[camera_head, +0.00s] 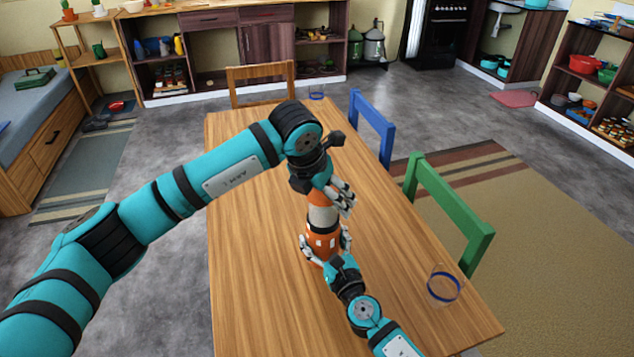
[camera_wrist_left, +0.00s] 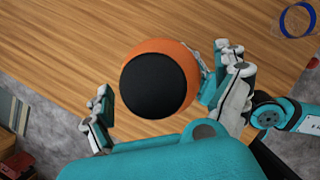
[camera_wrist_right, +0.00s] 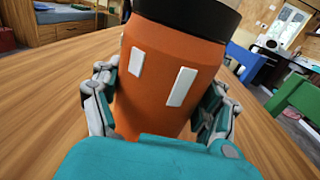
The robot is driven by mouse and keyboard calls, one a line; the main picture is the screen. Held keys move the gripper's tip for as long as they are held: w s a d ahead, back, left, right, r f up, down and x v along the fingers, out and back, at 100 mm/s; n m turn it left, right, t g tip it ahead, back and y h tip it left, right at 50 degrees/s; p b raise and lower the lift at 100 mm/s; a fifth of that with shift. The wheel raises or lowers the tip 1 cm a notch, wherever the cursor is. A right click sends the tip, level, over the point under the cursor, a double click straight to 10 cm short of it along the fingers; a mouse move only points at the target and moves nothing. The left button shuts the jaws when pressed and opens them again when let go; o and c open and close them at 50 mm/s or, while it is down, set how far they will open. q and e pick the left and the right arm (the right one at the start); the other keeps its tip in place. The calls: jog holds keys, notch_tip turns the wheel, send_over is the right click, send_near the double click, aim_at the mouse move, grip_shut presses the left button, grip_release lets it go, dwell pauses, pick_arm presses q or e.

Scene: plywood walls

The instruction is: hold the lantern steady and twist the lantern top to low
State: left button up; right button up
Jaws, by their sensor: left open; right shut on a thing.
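The lantern stands upright on the wooden table, with an orange body (camera_head: 322,241), a black band and a pale middle section (camera_head: 322,214). In the left wrist view its top (camera_wrist_left: 155,85) is a black disc with an orange rim. My left gripper (camera_head: 330,194) is over the top from above, open, with its fingers on either side; a gap shows on the left side in its wrist view. My right gripper (camera_head: 326,246) is shut on the orange body low down. The right wrist view shows white marks on the body (camera_wrist_right: 182,87) between the fingers.
The table (camera_head: 250,240) is mostly bare. A clear glass with a blue band (camera_head: 443,286) stands at the near right, another (camera_head: 316,92) at the far end. Green (camera_head: 450,205), blue (camera_head: 371,127) and wooden (camera_head: 260,82) chairs stand around the table.

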pick_arm(q)
jog(key=shift+x, duration=0.75)
jog(key=shift+c, duration=0.4)
jog(key=shift+a, duration=0.1)
jog(key=c, duration=1.3)
jog(key=shift+w+n+t+y, duration=0.1)
jog(key=shift+n+t+y, duration=0.3)
jog(key=shift+n, duration=1.1)
